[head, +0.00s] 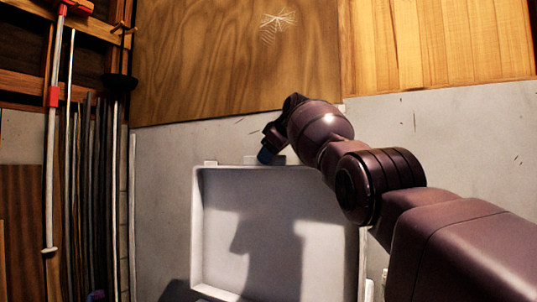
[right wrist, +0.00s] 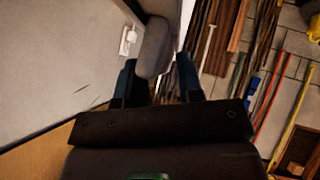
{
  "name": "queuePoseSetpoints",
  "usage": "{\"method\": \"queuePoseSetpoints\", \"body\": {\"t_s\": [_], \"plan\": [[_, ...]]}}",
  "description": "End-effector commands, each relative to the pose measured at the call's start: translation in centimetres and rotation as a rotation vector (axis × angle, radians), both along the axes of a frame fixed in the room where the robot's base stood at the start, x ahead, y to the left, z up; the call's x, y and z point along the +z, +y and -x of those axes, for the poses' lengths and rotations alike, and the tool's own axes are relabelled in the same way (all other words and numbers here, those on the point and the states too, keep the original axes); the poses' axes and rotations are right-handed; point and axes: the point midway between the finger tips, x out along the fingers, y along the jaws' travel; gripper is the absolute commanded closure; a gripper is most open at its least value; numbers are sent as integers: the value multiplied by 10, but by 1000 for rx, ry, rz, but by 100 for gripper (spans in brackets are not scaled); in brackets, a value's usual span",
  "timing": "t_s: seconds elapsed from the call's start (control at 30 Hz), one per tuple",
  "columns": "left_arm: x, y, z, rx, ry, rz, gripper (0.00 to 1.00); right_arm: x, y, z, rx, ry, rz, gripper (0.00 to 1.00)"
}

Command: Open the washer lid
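The washer lid (head: 215,230) is a white panel with a raised rim. It stands upright in the lower middle of the head view, its inner face showing with the arm's shadow on it. My right arm reaches in from the right, and its gripper (head: 268,155) is at the lid's top edge, mostly hidden by the wrist. In the right wrist view the two dark blue fingers (right wrist: 156,84) are spread apart. A grey rounded part (right wrist: 154,48) lies just beyond and between them; I cannot tell whether they touch it. The washer's body is mostly out of view. My left gripper is not in view.
A pale wall (head: 440,130) with wooden panels above it stands close behind the lid. Poles and long tools (head: 85,180) lean at the left. The right wrist view shows a white wall outlet (right wrist: 128,40) and a tiled floor.

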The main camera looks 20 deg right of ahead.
Motion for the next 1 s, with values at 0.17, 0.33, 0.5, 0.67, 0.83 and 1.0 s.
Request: {"method": "queuePoseSetpoints", "body": {"t_s": [0.17, 0.33, 0.5, 0.67, 0.83, 1.0], "plan": [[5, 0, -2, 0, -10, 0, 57, 0, 0, 2, 1, 5, 1, 64], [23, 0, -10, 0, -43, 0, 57, 17, -2, 14, 1, -5, 2, 64], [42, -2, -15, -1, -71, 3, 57, 32, -7, 27, 1, -10, 0, 64], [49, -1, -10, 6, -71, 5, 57, 44, -12, 40, 0, -10, 1, 64], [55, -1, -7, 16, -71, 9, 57, 56, -17, 55, -1, -9, 1, 64], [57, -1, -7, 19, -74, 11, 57, 67, -22, 69, 0, -6, 1, 64]]}}
